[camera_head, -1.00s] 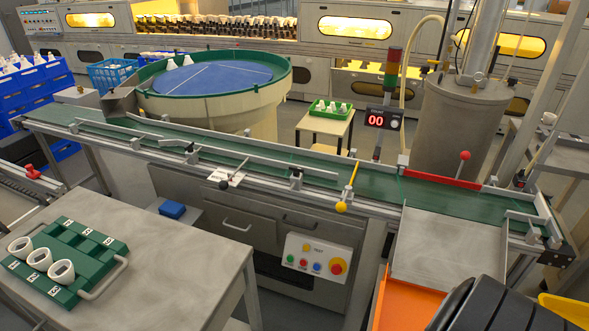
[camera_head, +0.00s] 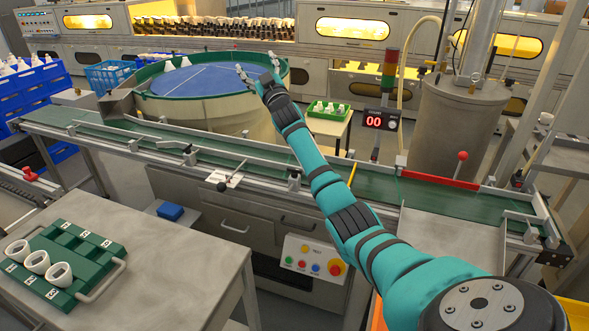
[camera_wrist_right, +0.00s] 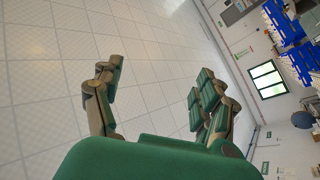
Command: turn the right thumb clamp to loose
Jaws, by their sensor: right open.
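My right gripper (camera_head: 257,66) is open and empty, raised with its fingers pointing up and away. In the head view it appears in front of the blue round table (camera_head: 205,80). A small dark clamp (camera_head: 294,181), the right one of two on the conveyor's near guide rail, stands just left of my right forearm, apart from the gripper. The left clamp (camera_head: 190,156) is farther along the rail. Their settings are too small to read. My left gripper is out of view.
The green conveyor belt (camera_head: 420,195) runs across the middle. My right arm reaches over it. A black-knobbed lever (camera_head: 223,186) sits on its near edge by a white card. A green rack (camera_head: 90,243) with white cups stands on the left table (camera_head: 160,270).

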